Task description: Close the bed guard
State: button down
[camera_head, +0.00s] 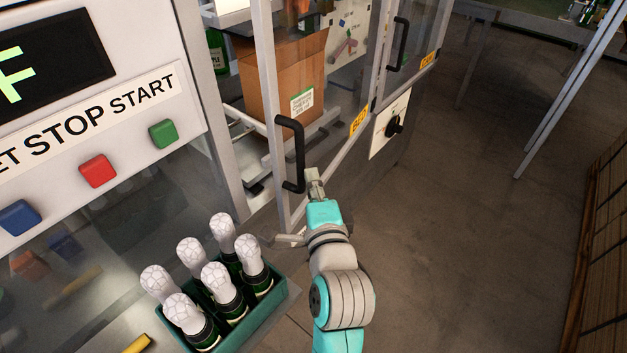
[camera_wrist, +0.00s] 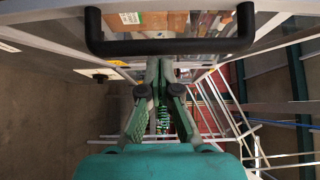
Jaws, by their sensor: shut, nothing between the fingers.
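The bed guard is a clear panel in a grey metal frame (camera_head: 267,105) with a black bar handle (camera_head: 291,153) near its free edge. A gap shows between that edge and the grey post at its left, so the guard stands open. In the wrist view the handle (camera_wrist: 170,47) crosses the top of the picture. My gripper (camera_head: 314,183) is shut and empty, low and just right of the handle's lower end in the head view. In the wrist view my gripper (camera_wrist: 159,66) points toward the handle; I cannot tell whether they touch.
A cardboard box (camera_head: 285,75) stands behind the guard. A green crate (camera_head: 258,318) of foil-topped bottles stands at the lower left, near my arm. A control panel with blue, red and green buttons (camera_head: 98,170) is at the left. The floor (camera_head: 470,230) at the right is clear.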

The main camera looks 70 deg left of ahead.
aim_at(261, 13)
jog(key=k+l, duration=0.1)
jog(key=l+u, duration=0.3)
jog(key=i+l+u, duration=0.6)
jog(key=u, duration=0.2)
jog(key=l, duration=0.1)
